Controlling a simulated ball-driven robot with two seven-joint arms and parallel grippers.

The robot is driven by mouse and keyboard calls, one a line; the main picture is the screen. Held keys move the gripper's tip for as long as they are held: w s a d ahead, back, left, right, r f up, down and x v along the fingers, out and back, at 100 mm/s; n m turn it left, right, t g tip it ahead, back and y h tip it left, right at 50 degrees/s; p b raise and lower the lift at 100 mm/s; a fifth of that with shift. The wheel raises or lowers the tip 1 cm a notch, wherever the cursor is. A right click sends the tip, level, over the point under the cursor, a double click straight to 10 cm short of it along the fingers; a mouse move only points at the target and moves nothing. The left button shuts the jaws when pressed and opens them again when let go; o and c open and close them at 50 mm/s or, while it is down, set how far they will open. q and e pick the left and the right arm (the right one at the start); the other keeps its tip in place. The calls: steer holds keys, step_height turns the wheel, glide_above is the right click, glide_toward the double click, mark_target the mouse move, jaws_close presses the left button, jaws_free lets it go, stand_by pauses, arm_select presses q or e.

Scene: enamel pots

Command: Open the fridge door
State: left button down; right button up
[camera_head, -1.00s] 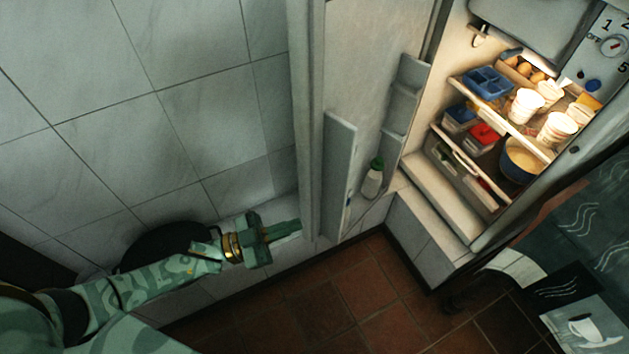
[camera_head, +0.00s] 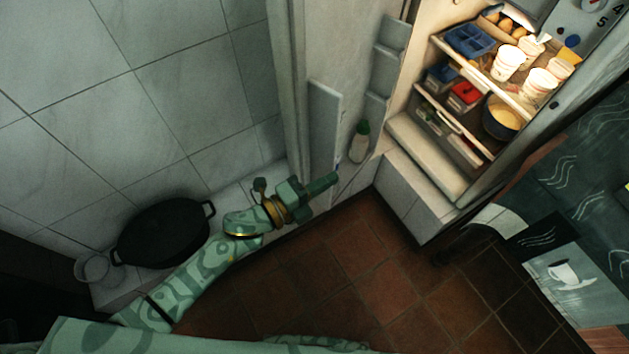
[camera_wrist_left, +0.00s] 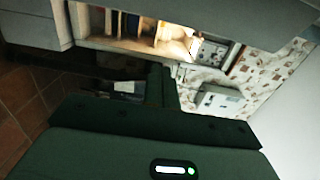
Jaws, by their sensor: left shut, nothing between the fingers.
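The fridge stands at the upper right in the head view, its lit inside showing shelves (camera_head: 470,150) with food. Its door (camera_head: 300,100) stands wide open, swung out to the left, with inner door racks (camera_head: 322,135) and a white bottle with a green cap (camera_head: 360,142) facing the inside. My left gripper (camera_head: 328,184) is shut and empty, just below the lower end of the door in the picture. Whether it touches the door I cannot tell. In the left wrist view the shut fingers (camera_wrist_left: 162,88) point towards the lit fridge inside. My right gripper is not in view.
A black pot (camera_head: 165,233) with two handles and a glass (camera_head: 92,268) stand on the white tiled ledge at left. Tiled wall fills the left. The red tile floor (camera_head: 340,275) is clear. A dark board with drawings (camera_head: 570,240) is at right.

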mark_target(283, 138)
arm_select(q)
steer(key=w, duration=0.1)
steer(key=w+d+b, duration=0.1)
steer(key=w, duration=0.1)
steer(key=w+b, duration=0.1)
steer(key=w, duration=0.1)
steer(key=shift+w+d+f, duration=0.1)
steer(key=shift+w+d, duration=0.1)
steer(key=shift+d, duration=0.2)
steer(key=shift+w+a, duration=0.2)
steer(key=shift+a, duration=0.05)
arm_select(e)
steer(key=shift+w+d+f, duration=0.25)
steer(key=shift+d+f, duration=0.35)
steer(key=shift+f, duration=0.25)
arm_select(q)
steer(key=shift+a, duration=0.1)
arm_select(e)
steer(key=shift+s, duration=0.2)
